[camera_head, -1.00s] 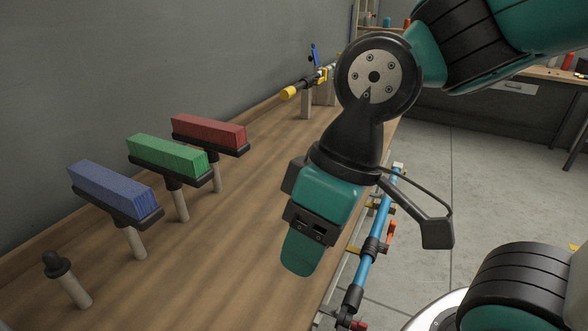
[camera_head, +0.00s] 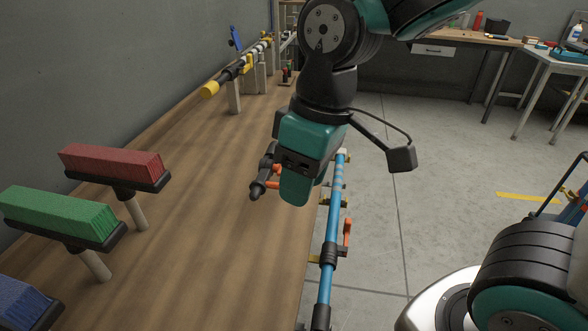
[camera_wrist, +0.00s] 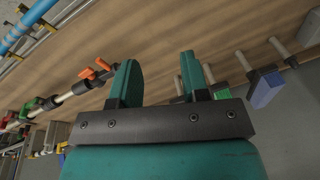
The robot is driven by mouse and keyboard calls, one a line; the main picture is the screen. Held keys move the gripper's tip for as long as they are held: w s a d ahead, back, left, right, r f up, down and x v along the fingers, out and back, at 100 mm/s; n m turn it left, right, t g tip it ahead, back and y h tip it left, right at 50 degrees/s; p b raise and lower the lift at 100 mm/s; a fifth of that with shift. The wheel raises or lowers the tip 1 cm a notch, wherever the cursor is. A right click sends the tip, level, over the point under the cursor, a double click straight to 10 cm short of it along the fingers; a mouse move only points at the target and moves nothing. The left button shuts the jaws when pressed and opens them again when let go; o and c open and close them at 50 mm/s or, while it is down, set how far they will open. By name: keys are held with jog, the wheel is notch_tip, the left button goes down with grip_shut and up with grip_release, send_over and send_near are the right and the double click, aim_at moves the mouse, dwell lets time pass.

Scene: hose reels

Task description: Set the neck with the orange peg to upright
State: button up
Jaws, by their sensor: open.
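A dark neck (camera_head: 260,184) with an orange peg (camera_head: 277,169) stands out over the bench just left of my gripper in the head view, partly hidden behind it. In the wrist view the orange peg (camera_wrist: 97,70) sits on a pale pipe with dark fittings, left of the left finger and apart from it. The neck looks tilted there; its exact angle is hard to tell. My gripper (camera_head: 294,196) points down above the bench's right edge. In the wrist view my gripper (camera_wrist: 158,65) is open, with nothing between its fingers.
A blue pole (camera_head: 333,225) with an orange lever runs along the bench's right edge. Red (camera_head: 112,160), green (camera_head: 62,212) and blue (camera_head: 20,302) brushes stand on the left. A yellow-tipped pole (camera_head: 232,75) lies on supports farther back. The middle of the bench (camera_head: 190,190) is clear.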

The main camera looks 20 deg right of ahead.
jog(key=w+a+r+n+h+p, duration=0.2)
jog(key=w+h+p, duration=0.25)
jog(key=w, duration=0.95)
jog(key=h+p, duration=0.3)
send_near(276, 185)
jog(key=shift+g, duration=0.3)
jog(key=p+x, duration=0.1)
jog(key=x, duration=0.5)
jog(key=p+x, duration=0.1)
jog(key=x, duration=0.1)
jog(key=shift+w+d+f+p, duration=0.2)
jog(key=shift+d+f+p, duration=0.1)
jog(key=shift+d, duration=0.15)
jog(key=shift+c, duration=0.4)
jog(key=shift+r, duration=0.1)
grip_shut()
